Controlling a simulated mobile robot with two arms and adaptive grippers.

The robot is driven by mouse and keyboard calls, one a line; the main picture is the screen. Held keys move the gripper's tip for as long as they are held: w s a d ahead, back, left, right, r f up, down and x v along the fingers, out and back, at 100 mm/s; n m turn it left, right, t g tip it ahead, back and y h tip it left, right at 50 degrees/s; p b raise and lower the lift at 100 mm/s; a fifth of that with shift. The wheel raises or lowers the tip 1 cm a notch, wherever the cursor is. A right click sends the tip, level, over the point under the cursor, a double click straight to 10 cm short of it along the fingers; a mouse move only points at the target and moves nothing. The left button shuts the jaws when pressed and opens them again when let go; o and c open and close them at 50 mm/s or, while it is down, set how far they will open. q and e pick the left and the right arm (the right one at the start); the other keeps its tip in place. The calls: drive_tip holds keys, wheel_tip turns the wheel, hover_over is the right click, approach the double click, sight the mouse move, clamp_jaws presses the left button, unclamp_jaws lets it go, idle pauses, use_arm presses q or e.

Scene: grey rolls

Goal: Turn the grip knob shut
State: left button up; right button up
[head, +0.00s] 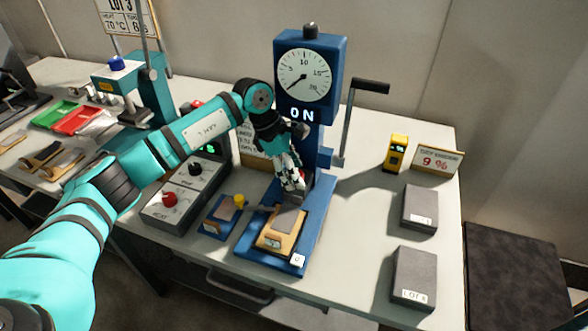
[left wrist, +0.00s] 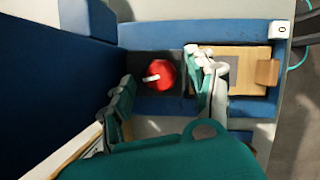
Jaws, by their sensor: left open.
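In the left wrist view, a red round knob (left wrist: 164,76) with a white mark sits on a dark square of the blue tester. I take it to be the grip knob; in the head view my gripper mostly hides it. My left gripper (head: 292,178) is open, pointing down over the tester's base. In the left wrist view its fingers (left wrist: 163,92) are either side of the knob. I cannot tell whether they touch it. My right gripper is not in view.
A wooden block with a grey strip (head: 283,235) lies on the blue base (head: 315,230). A crank handle (head: 370,86) is right of the column. A control box (head: 183,195) with red and black knobs stands left. Grey lot blocks (head: 420,208) and a yellow meter (head: 395,153) are right.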

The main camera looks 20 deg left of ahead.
use_arm(q)
drive_tip(key=v, duration=1.2)
